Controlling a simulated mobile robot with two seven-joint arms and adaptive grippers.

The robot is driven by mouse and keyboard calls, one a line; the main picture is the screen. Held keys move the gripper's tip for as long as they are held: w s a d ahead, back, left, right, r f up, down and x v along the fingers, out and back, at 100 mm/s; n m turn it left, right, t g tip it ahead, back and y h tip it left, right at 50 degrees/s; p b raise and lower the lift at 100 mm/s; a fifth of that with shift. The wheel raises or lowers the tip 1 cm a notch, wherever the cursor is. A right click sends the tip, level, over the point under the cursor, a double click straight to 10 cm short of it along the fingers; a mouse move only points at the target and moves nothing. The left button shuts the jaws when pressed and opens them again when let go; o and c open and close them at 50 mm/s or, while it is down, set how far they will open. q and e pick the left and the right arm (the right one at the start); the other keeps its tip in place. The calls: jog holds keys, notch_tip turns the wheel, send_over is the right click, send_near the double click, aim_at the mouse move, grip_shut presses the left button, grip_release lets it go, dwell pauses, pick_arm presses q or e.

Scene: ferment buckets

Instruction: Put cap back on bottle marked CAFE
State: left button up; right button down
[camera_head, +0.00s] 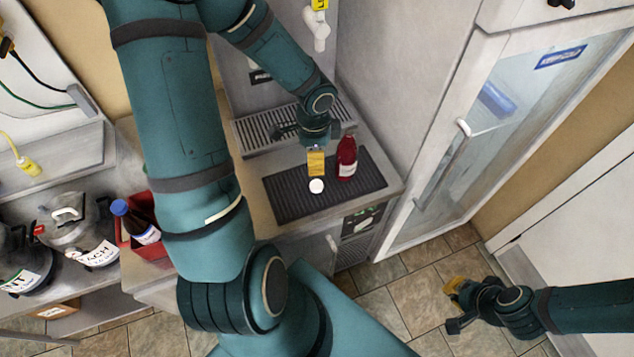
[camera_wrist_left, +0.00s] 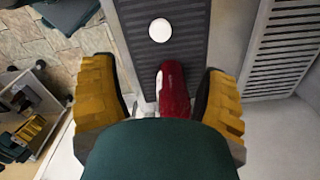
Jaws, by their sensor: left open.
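A dark red bottle (camera_head: 347,158) with a pale label stands on the black ribbed mat (camera_head: 285,203) on the counter; I cannot read its label. A round white cap (camera_head: 316,186) lies flat on the mat, to the left of the bottle and nearer the front. My left gripper (camera_head: 316,162) is above the mat, beside the bottle and behind the cap. In the left wrist view its yellow-padded fingers (camera_wrist_left: 160,100) are spread, with the red bottle (camera_wrist_left: 173,88) showing beyond the gap and the cap (camera_wrist_left: 160,30) farther out. My right gripper (camera_head: 455,290) hangs over the floor, away from the counter.
A drip grate (camera_head: 260,138) and a tap (camera_head: 318,30) are behind the mat. A glass-door fridge (camera_head: 500,110) is at the right. At the left, a red crate (camera_head: 150,252) holds a brown blue-capped bottle (camera_head: 137,222) beside large labelled jars (camera_head: 80,235). The mat's front is clear.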

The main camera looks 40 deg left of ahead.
pick_arm(q)
jog(key=b, duration=0.2)
send_over(316, 184)
notch_tip(316, 184, down, 9)
jog(key=shift+s+r, duration=0.15)
jog(key=shift+r, duration=0.05)
jog(key=shift+f, duration=0.15)
jog(key=f+b, duration=0.1)
jog(key=f, duration=0.4)
jog(key=shift+w, duration=0.2)
jog(key=c, duration=0.8)
